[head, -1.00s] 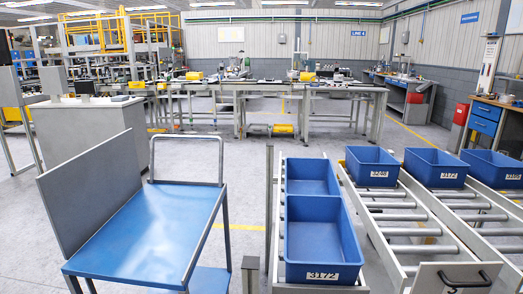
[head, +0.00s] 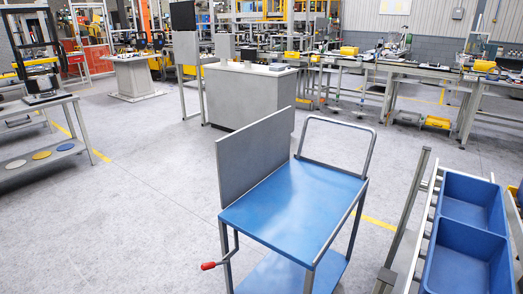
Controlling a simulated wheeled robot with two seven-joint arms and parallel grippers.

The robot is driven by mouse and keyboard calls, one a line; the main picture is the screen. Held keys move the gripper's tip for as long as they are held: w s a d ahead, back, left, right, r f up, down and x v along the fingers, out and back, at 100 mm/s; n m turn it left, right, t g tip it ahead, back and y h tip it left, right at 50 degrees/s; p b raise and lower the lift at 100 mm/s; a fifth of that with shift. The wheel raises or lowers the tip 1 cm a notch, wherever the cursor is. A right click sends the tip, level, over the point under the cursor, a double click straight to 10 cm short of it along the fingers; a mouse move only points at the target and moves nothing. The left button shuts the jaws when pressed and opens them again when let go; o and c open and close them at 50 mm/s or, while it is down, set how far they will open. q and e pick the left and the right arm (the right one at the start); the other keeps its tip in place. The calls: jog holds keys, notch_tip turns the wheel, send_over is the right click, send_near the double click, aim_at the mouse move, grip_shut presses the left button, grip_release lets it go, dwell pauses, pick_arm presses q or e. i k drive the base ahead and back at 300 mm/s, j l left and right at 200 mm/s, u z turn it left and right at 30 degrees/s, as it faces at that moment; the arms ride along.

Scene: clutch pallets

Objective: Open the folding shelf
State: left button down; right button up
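A cart with a blue top (head: 290,205) stands in the middle of the head view. A flat grey panel (head: 255,150) stands upright along the left edge of the blue top; it looks like the folding shelf. A lever with a red grip (head: 208,266) sticks out at the cart's near left corner, below the top. A grey tube push handle (head: 340,123) rises at the cart's far end. A lower blue shelf (head: 275,275) shows partly under the top. Neither of my grippers is in view.
Blue bins (head: 465,262) sit on a roller rack (head: 425,225) at the right, close to the cart. A grey cabinet (head: 250,100) stands behind it. A table with coloured discs (head: 40,155) is at the far left. The floor left of the cart is clear.

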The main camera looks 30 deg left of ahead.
aim_at(245, 157)
jog(key=j+z, duration=0.1)
jog(key=j, duration=1.05)
jog(key=j+z, duration=0.15)
jog(key=j, duration=0.45)
jog(key=k+j, duration=0.1)
jog(key=j, duration=0.5)
jog(key=j+z, duration=0.15)
jog(key=j, duration=0.4)
jog(key=k+j, duration=0.1)
jog(key=j, duration=0.5)
jog(key=k+j+z, duration=0.15)
jog(key=j, duration=0.4)
jog(key=j+z, duration=0.1)
jog(key=j, duration=0.5)
